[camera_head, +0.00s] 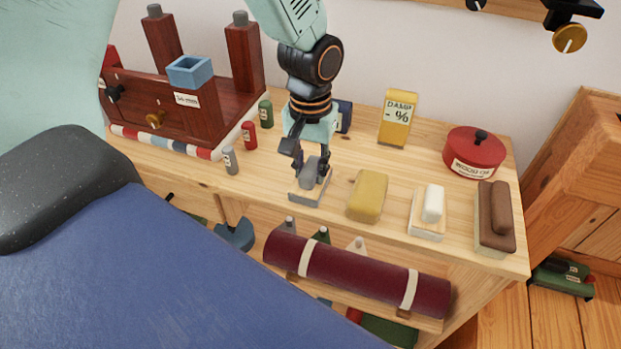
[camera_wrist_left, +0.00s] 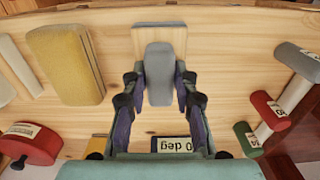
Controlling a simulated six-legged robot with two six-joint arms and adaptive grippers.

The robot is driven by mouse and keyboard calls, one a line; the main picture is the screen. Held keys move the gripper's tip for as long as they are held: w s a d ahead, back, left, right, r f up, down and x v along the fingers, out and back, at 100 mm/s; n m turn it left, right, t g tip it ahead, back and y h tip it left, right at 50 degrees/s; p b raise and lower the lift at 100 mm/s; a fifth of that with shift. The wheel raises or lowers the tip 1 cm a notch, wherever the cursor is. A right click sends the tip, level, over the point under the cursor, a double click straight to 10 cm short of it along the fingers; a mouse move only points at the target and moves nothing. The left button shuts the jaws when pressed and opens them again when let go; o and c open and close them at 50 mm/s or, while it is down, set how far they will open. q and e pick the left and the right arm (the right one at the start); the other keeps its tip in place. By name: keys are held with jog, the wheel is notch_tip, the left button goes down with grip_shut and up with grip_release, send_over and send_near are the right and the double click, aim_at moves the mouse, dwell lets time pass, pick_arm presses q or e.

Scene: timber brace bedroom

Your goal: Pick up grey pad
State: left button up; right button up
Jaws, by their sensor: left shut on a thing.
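The grey pad (camera_head: 312,179) is a rounded grey block on a flat, paler rectangular base, near the front edge of the wooden tabletop. It also shows in the left wrist view (camera_wrist_left: 160,70), lying lengthwise between the fingers. My left gripper (camera_head: 310,169) comes down from above and is shut on the grey block, with one finger on each side. In the left wrist view its fingertips (camera_wrist_left: 159,84) are against the block's sides. The base seems to rest on the tabletop, but I cannot tell for sure. My right gripper is not in view.
Right of the pad are a yellow sponge (camera_head: 367,196), a white-handled block (camera_head: 433,204), a brown brush (camera_head: 495,217) and a red tin (camera_head: 474,152). Small cylinders (camera_head: 249,135) stand to the left. A yellow sign (camera_head: 397,118) stands behind. A maroon roll (camera_head: 355,273) lies below.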

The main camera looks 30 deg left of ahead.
aim_at(311, 166)
pick_arm(q)
grip_shut()
notch_tip(311, 166, up, 9)
jog(key=p, duration=0.3)
jog(key=shift+w+r, duration=0.15)
jog(key=shift+r, duration=0.25)
